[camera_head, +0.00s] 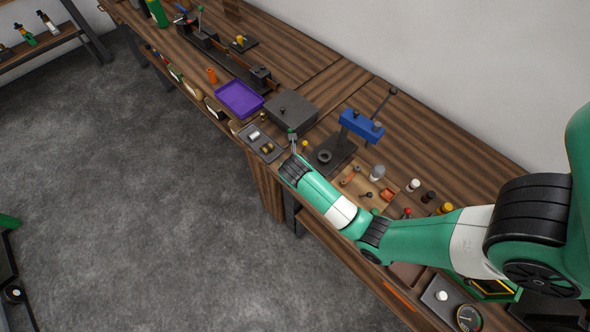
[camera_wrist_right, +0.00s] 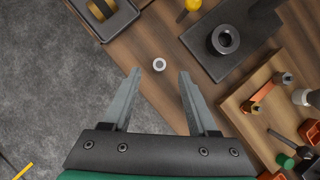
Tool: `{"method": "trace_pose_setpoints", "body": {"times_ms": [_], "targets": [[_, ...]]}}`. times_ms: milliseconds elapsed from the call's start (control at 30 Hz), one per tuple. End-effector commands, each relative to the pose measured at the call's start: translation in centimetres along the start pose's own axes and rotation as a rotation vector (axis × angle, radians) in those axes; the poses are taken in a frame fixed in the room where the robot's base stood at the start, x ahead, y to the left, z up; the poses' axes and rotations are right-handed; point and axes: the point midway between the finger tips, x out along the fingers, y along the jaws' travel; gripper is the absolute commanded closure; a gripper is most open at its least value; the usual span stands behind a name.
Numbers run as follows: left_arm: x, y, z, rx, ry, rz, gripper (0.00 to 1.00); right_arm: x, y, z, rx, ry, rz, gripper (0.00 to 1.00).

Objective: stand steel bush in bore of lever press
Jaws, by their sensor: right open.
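The steel bush is a small pale ring (camera_wrist_right: 159,64) on the wooden bench in the right wrist view, seen from above. It lies apart from both fingers, in line with the gap between their tips. My right gripper (camera_wrist_right: 160,74) is open and empty above the bench; it also shows in the head view (camera_head: 292,141). I cannot make out the bush in the head view. The lever press has a blue head (camera_head: 361,125) and a dark base (camera_head: 338,147). Its round bore (camera_wrist_right: 225,39) looks empty in the wrist view. My left gripper is not in view.
A dark tray (camera_wrist_right: 119,22) with a brass part lies left of the bush. A yellow knob (camera_wrist_right: 192,5) stands near the press base. A wooden tray (camera_wrist_right: 236,103) with several small parts lies right. A grey box (camera_head: 290,112) and purple tray (camera_head: 239,99) are farther along the bench.

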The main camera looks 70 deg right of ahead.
Motion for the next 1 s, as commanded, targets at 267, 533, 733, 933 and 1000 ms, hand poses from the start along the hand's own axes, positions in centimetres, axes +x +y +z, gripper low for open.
{"method": "trace_pose_setpoints", "body": {"times_ms": [267,533,733,933,1000], "targets": [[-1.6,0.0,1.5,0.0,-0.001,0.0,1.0,5.2,0.0,-0.1,0.001,0.001,0.0,0.41],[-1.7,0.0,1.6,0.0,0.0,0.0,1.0,6.0,0.1,0.0,0.0,0.0,0.002,0.41],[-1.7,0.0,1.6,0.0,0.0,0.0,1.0,6.0,0.1,0.0,0.0,-0.001,0.002,0.55],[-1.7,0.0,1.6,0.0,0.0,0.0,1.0,6.0,0.1,0.0,0.0,-0.001,0.002,0.91],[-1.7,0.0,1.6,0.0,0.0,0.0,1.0,6.0,0.0,0.0,0.0,-0.001,0.002,1.0]]}}
